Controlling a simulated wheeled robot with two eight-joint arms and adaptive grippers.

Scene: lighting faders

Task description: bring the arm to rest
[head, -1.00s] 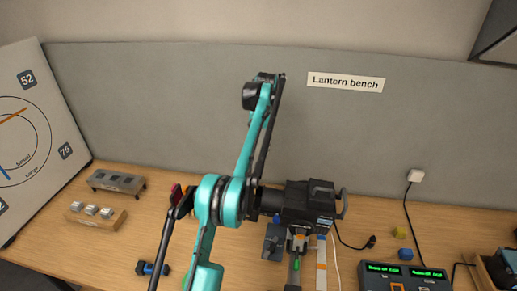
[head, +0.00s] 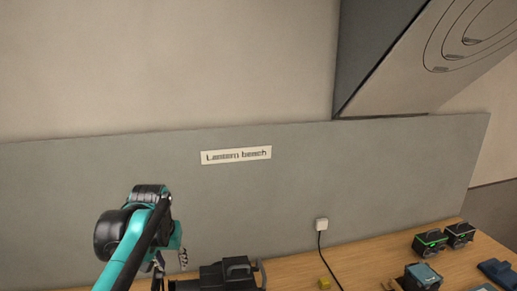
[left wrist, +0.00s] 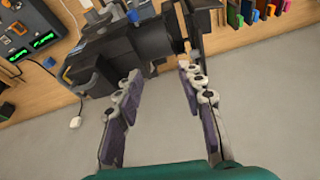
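My left arm rises from the bottom left of the head view. Its gripper (head: 171,266) is small and partly cut off there, just left of a black lamp-like device (head: 230,274) on the bench. In the left wrist view, my left gripper (left wrist: 162,76) has its two fingers spread wide, with nothing held between them. The black device (left wrist: 155,42) is just beyond the fingertips; I cannot tell whether they touch it. My right gripper is in neither current view.
The wooden bench (head: 372,262) runs along a grey partition (head: 390,180) with a sign (head: 236,155). A white socket box (head: 321,224) has a cable. A yellow block (head: 325,284) and small black units with green displays (head: 431,241) stand toward the right.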

